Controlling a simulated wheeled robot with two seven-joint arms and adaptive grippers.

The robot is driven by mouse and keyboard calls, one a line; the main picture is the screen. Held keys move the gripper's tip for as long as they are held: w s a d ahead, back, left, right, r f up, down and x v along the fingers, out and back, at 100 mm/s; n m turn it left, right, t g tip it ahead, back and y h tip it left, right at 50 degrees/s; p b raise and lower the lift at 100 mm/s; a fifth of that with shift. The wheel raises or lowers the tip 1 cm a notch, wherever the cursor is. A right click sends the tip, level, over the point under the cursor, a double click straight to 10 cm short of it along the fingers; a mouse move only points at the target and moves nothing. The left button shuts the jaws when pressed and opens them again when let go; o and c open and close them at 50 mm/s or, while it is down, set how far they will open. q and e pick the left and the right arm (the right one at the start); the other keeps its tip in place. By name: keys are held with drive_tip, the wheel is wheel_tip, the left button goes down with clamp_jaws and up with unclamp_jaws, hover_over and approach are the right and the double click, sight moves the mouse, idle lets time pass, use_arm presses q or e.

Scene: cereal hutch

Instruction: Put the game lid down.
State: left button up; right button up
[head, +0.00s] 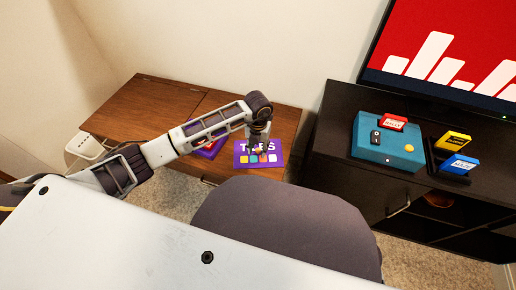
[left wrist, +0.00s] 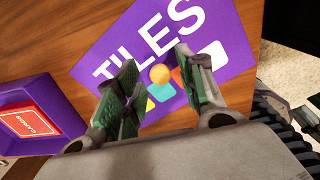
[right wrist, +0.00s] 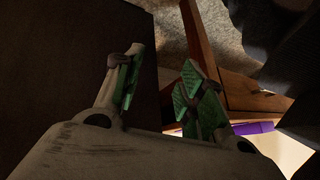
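The purple game lid (head: 244,161), lettered TILES with coloured squares, lies flat on the wooden desk, as far as I can tell. The left wrist view shows the lid (left wrist: 205,25) with a round yellow knob (left wrist: 160,75). My left gripper (left wrist: 157,65) is just above the lid, its fingers apart on either side of the knob with visible gaps. The open purple game box (left wrist: 65,92) with a red card inside is beside the lid; in the head view the box (head: 214,150) is partly behind my left arm. My right gripper (right wrist: 163,60) is open and empty.
The wooden desk (head: 160,95) has bare room behind the box. A dark cabinet (head: 340,120) stands to the right, carrying a teal box (head: 385,152), yellow and blue cartridges (head: 455,142) and a screen (head: 445,55). A grey chair back (head: 285,215) is in front of the desk.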

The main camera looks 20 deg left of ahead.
sight(258, 150)
use_arm(q)
wheel_tip(258, 150, up, 12)
drive_tip(key=p, duration=0.3)
drive_tip(key=shift+f, duration=0.25)
use_arm(e)
wheel_tip(258, 150, up, 8)
drive_tip(key=d+g+h, duration=0.1)
drive_tip(key=shift+s+d+n, duration=0.2)
drive_tip(key=shift+d+n, duration=0.15)
drive_tip(key=shift+n, duration=0.05)
drive_tip(key=shift+f, duration=0.15)
